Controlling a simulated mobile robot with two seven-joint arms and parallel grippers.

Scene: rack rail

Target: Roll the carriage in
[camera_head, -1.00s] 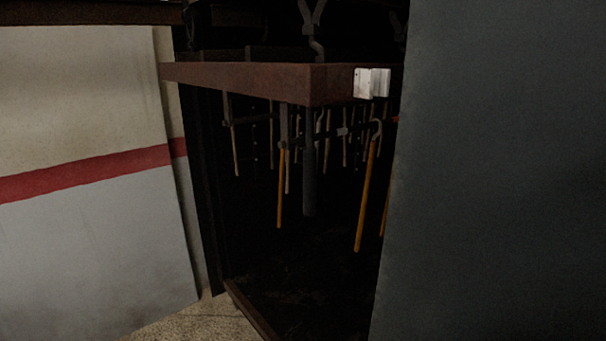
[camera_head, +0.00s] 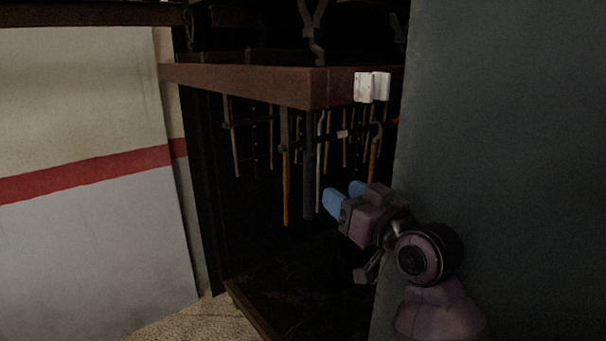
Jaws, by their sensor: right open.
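A thick brown beam (camera_head: 240,82) spans the dark opening, with a white block (camera_head: 371,87) on its front end. I take it for part of the carriage but cannot tell for sure. Long-handled tools hang below it, among them an orange-handled one (camera_head: 286,190) and a dark thick one (camera_head: 308,185). My right gripper (camera_head: 345,195) has blue fingertips parted and empty. In the picture it is below the white block, in front of the opening, apart from the beam. It hides the lower part of another orange handle (camera_head: 373,160). My left gripper is out of view.
A large grey-blue panel (camera_head: 510,130) fills the right side, close to my right arm. A pale wall with a red stripe (camera_head: 80,173) stands at the left. The opening's inside is very dark. A strip of speckled floor (camera_head: 195,322) shows at the bottom.

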